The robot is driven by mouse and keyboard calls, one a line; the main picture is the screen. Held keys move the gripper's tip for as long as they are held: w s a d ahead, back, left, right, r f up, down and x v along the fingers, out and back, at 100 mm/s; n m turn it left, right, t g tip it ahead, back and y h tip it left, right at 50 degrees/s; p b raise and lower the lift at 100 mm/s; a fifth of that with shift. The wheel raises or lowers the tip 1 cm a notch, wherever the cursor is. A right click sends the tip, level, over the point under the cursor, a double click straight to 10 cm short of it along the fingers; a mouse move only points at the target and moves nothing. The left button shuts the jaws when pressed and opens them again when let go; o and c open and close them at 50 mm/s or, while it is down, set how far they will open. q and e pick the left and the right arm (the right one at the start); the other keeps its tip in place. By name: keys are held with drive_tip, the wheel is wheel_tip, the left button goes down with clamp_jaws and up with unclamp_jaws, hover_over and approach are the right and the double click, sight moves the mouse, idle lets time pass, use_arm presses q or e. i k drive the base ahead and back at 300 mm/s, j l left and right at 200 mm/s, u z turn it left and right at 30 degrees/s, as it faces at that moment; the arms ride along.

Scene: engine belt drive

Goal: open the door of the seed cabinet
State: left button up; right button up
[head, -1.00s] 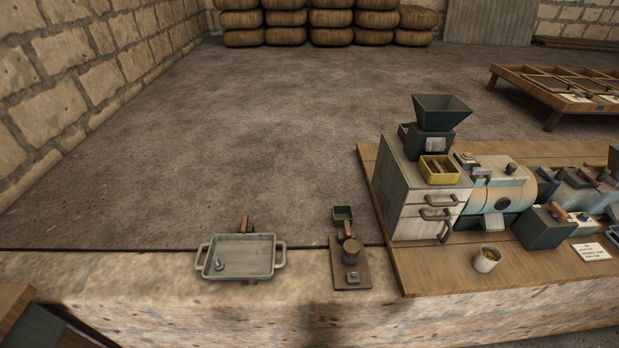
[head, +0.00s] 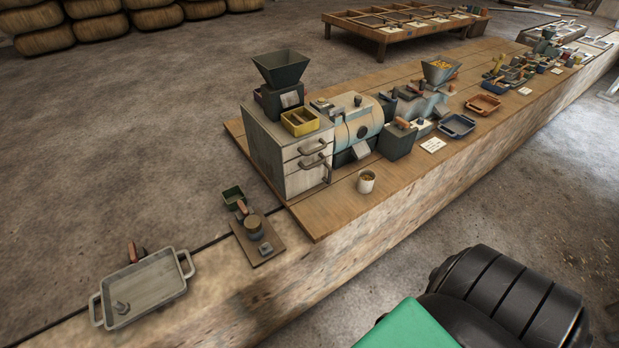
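The seed cabinet, as I take it, is the pale grey-white box (head: 268,150) on the left end of the wooden board. Its front faces right and toward me. It has two horizontal bar handles, an upper one (head: 313,146) and a lower one (head: 314,161), and a vertical handle (head: 327,173) low at the right edge. The front panels look closed. A dark hopper unit (head: 281,72) and a yellow tray (head: 300,122) sit on top. Neither of my grippers is in view.
A cream drum machine (head: 352,118) stands right beside the cabinet. A small cup (head: 366,182) is on the board in front. A grey two-handled tray (head: 145,287) and a small brown stand (head: 256,240) lie to the left. The bench front between cup and edge is clear.

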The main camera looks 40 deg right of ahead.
sight(300, 181)
drive_tip(key=j+z, duration=0.15)
drive_tip(key=z, duration=0.95)
